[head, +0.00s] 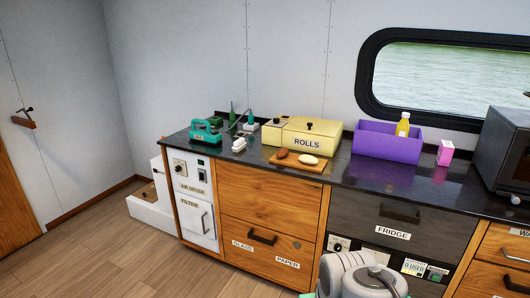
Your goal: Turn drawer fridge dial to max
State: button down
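The dark grey fridge drawer (368,219) sits under the counter, right of centre. It has a dark bar handle (400,212) and a white label reading FRIDGE. Below its left side is a control strip with a round dark dial on a white plate (338,244). The dial is too small to read its setting. Part of my own pale grey arm shows at the bottom, in front of and below the dial, hiding some of the cabinet's lower part. My gripper's fingers are not in view.
Labels and a small switch panel (436,272) sit right of the dial. Left are wooden drawers (270,198) and a white unit (194,203) with its own dial. The counter holds a yellow rolls box (305,142), a purple bin (388,148) and a microwave (503,150). Left floor is clear.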

aim_at(337, 247)
jog(key=z, duration=3.35)
jog(key=i, duration=0.1)
jog(key=u, duration=4.5)
jog(key=i, duration=1.8)
jog(key=z, duration=0.2)
